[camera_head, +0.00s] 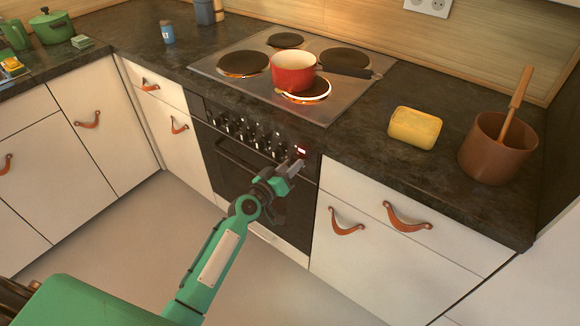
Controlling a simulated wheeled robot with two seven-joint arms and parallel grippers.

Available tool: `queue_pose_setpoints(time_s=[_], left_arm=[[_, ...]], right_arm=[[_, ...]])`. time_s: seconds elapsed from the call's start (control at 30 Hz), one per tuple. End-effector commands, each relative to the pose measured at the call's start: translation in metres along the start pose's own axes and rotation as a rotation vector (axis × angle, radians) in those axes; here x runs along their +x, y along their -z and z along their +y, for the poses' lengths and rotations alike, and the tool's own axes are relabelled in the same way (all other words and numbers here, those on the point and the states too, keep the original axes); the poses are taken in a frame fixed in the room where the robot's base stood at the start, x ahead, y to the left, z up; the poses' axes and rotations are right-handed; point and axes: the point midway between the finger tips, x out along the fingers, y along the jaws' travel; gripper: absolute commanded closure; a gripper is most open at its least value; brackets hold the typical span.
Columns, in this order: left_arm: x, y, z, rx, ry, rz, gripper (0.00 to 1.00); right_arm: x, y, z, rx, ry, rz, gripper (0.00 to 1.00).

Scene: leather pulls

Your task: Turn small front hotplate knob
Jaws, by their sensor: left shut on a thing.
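A row of several dark knobs (240,129) runs along the front panel of the oven (235,160), below the hob (225,85). My left gripper (297,161) reaches up from below to the right end of this row, just below a small lit red display (301,149). It is shut on a knob there, which is mostly hidden by the fingers. I cannot tell how far that knob is turned. The front right hotplate (318,92) has an orange-white glow at its rim, and the front left hotplate (243,63) has an orange edge. My right gripper is out of view.
A red pan (293,73) sits partly over the front right hotplate, its dark handle pointing right. A yellow block (414,127) and a brown pot (490,160) with a wooden utensil stand on the right counter. Leather pulls (346,222) stick out from the drawers. The floor is clear.

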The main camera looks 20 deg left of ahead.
Motion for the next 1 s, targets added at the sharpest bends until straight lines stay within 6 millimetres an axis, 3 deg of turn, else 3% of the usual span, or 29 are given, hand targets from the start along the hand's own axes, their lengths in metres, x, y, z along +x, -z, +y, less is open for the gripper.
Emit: queue_pose_setpoints(time_s=[0.27, 1.0], left_arm=[[0.0, 0.0, -0.001, -0.133, 0.0, 0.001, 0.88], [0.0, 0.0, -0.001, -0.798, 0.0, 0.001, 0.88]], right_arm=[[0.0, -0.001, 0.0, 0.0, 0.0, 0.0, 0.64], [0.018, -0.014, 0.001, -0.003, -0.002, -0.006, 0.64]])
